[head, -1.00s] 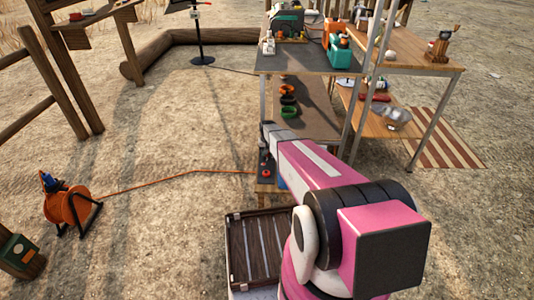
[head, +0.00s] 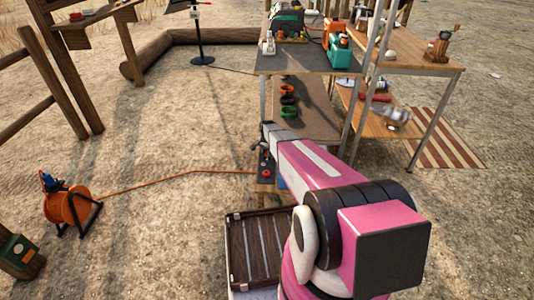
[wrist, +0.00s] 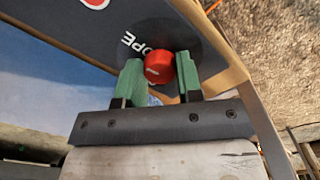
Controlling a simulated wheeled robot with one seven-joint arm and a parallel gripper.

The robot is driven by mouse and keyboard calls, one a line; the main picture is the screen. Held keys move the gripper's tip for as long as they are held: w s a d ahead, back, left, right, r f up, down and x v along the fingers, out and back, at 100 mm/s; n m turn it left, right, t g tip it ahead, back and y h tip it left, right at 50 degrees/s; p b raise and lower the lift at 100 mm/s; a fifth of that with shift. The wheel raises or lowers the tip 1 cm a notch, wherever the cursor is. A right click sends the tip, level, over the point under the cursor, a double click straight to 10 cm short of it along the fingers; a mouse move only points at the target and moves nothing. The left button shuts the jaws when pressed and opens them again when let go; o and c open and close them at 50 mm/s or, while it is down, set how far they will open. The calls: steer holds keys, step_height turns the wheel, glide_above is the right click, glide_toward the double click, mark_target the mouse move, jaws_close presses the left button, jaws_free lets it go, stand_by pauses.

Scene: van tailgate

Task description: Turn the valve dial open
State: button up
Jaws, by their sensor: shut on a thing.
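The valve dial (wrist: 158,68) is a small red knob with a pale pointer mark, seen in the wrist view. It sits on a dark round plate (wrist: 190,42) with white lettering that reads "OPE", the rest covered. My gripper (wrist: 159,76) has one green finger on each side of the dial and is shut on it. The fingers hide part of the lettering.
A dark-topped bench (head: 305,62) stands beyond my arm, with several small bowls on its lower shelf. A wooden table (head: 425,66) stands to its right. An orange cable reel (head: 68,207) sits on the ground at left, its cable running to the bench. Open ground lies between.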

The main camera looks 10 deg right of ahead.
steer(key=shift+m, duration=0.4)
steer(key=o, duration=0.9)
steer(key=shift+r, duration=0.1)
step_height(320, 180, up, 11)
steer(key=shift+f, duration=0.15)
